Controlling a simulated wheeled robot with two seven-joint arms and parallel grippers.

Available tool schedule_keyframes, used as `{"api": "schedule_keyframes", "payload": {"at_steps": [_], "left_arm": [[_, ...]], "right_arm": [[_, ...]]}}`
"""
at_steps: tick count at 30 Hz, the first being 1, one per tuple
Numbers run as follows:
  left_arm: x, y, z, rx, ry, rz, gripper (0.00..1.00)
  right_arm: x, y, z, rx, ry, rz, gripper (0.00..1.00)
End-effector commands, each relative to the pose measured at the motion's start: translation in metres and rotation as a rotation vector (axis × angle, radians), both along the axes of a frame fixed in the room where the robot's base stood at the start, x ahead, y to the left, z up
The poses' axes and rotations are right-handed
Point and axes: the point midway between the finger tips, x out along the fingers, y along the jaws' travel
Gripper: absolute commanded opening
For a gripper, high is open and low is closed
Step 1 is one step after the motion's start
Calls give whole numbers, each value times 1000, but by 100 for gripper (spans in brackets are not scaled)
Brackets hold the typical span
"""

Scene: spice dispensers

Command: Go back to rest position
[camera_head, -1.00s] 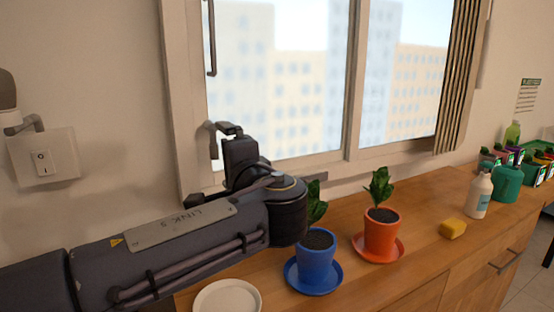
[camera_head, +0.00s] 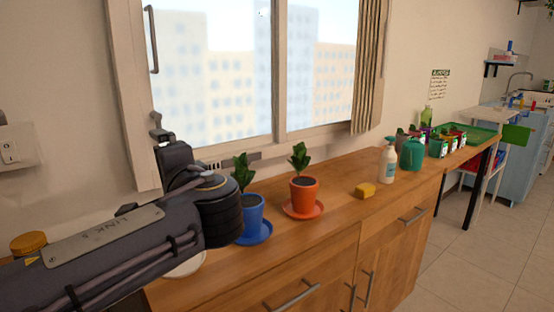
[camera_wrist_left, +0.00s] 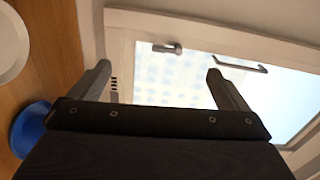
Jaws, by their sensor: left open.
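My left arm comes in from the left in the head view, raised over the near end of the wooden counter (camera_head: 335,196). The gripper end points away toward the window (camera_head: 235,75); the arm largely hides its fingers there. In the left wrist view the two fingers of my left gripper (camera_wrist_left: 160,85) stand wide apart with nothing between them, facing the window frame and glass. My right gripper is in neither view.
A blue pot (camera_head: 251,212) with a plant stands right of my arm, then an orange pot (camera_head: 304,188), a yellow sponge (camera_head: 365,191), a white bottle (camera_head: 388,162) and a green watering can (camera_head: 412,154). A white saucer (camera_head: 188,266) is partly hidden by my arm. Floor (camera_head: 470,265) is clear at right.

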Motion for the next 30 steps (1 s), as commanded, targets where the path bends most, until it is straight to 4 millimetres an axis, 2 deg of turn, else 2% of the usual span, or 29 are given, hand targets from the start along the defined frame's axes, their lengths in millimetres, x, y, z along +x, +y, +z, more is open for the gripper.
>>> {"api": "schedule_keyframes", "payload": {"at_steps": [8,13,17,20,23,24,27,30], "left_arm": [[-12,31,-37,-108,103,19,97],[-31,57,-75,-232,200,39,97],[-57,77,-115,-374,290,62,97],[-87,91,-154,-533,368,89,97],[-133,97,-204,-770,447,132,97],[-154,94,-223,-881,472,151,97],[-195,79,-260,-1136,501,193,97],[-224,61,-282,-1345,498,229,97]], "right_arm": [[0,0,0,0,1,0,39],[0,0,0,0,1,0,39],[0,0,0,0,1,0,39],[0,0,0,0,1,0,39],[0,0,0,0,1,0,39],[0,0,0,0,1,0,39],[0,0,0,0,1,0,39],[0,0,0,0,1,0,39]]}}
